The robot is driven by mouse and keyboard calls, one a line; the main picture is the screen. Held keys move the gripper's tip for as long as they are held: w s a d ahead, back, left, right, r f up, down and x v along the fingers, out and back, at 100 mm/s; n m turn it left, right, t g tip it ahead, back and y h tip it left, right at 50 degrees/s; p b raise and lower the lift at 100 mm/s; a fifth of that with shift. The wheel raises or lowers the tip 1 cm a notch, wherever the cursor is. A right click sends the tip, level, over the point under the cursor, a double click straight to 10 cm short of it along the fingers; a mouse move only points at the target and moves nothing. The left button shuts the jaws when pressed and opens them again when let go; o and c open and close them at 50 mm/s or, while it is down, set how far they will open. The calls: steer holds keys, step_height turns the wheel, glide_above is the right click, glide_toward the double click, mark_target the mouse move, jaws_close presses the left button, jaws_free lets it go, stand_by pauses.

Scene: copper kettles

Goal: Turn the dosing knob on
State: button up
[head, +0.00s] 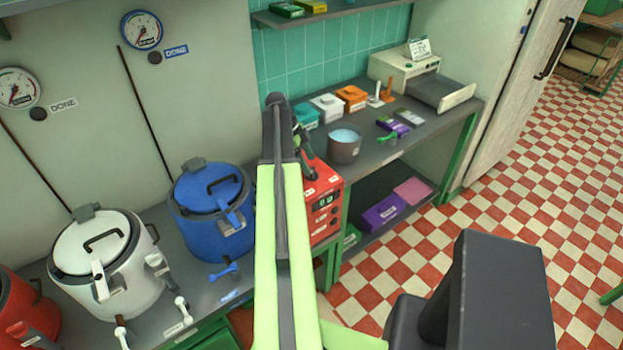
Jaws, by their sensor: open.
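A red machine (328,208) with a small lit display and dark round controls on its front stands at the end of the near counter. Which control is the dosing knob is too small to tell, and my arm covers the machine's left part. My gripper (305,148) is beyond the arm, over the top of the red machine in the picture, and mostly hidden by the arm. It is open, and I see nothing held in it. Whether it touches the machine cannot be told.
A blue kettle (213,210) and a white kettle (105,262) stand left of my arm. A metal pot (344,146) of pale blue contents stands right of the machine, on a counter with small boxes.

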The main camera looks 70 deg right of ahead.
mark_target(312, 170)
steer(key=b+x, duration=0.1)
steer(key=x, duration=0.2)
steer(key=shift+s+f+b, duration=0.1)
steer(key=shift+f+b, duration=0.15)
steer(key=shift+b, duration=0.15)
steer(key=shift+r, duration=0.1)
